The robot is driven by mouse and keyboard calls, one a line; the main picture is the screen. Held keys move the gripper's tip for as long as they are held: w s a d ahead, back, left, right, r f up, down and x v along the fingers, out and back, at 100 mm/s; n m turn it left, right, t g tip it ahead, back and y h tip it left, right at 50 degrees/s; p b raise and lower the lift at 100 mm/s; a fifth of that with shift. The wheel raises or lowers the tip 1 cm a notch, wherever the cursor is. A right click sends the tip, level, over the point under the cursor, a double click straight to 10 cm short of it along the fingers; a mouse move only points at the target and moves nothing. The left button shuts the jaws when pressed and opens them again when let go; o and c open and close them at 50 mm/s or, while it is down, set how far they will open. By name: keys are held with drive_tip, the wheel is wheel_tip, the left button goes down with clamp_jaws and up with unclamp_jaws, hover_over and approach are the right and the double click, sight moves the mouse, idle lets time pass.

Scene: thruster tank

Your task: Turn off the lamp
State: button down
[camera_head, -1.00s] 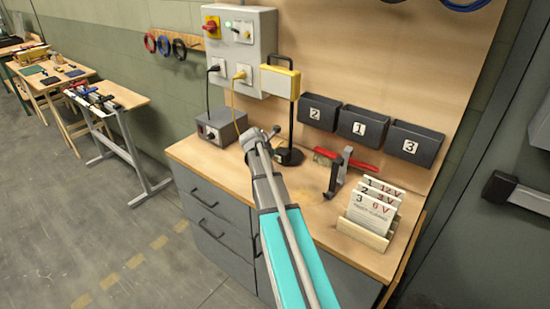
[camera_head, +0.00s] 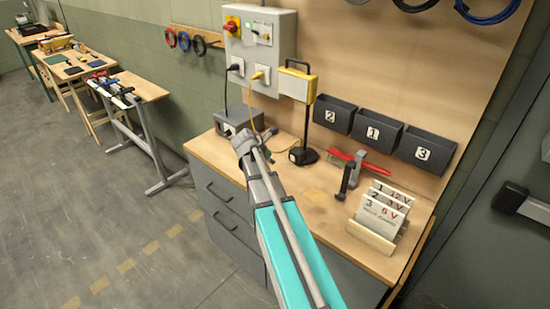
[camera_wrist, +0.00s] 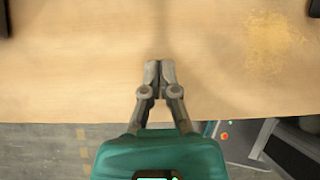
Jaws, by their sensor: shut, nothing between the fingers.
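The lamp has a yellow head (camera_head: 297,83) with a black handle, on a thin dark post rising from a round black base (camera_head: 303,156) on the workbench. A yellow cord (camera_head: 257,92) hangs from a wall socket behind my arm. My gripper (camera_head: 243,141) is left of the lamp base and apart from it. In the wrist view my gripper (camera_wrist: 160,68) is shut and empty, over bare wood near the bench's front edge.
A grey wall box (camera_head: 258,50) has a red-and-yellow knob and a green light. A grey unit (camera_head: 238,120) stands behind my gripper. A red-handled tool (camera_head: 360,163), a clamp-like stand (camera_head: 347,180) and a card holder (camera_head: 371,236) occupy the right of the bench (camera_head: 318,202).

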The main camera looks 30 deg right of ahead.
drive_tip(key=shift+s+a+r, duration=0.15)
drive_tip(key=shift+a+r, duration=0.15)
drive_tip(key=shift+a, duration=0.05)
drive_tip(key=shift+a, duration=0.1)
idle(0.4)
drive_tip(key=s+a+f+m+g+y, duration=0.1)
drive_tip(key=s+a+f+m+y, duration=0.1)
drive_tip(key=s+a+m, duration=0.6)
drive_tip(key=s+a+f+m+g+y, duration=0.1)
drive_tip(key=s+a+m+y, duration=0.4)
drive_tip(key=a+m, duration=0.8)
drive_tip(key=shift+s+a+f+m, duration=0.3)
drive_tip(key=shift+s+a+f, duration=0.25)
drive_tip(key=shift+s+a, duration=1.25)
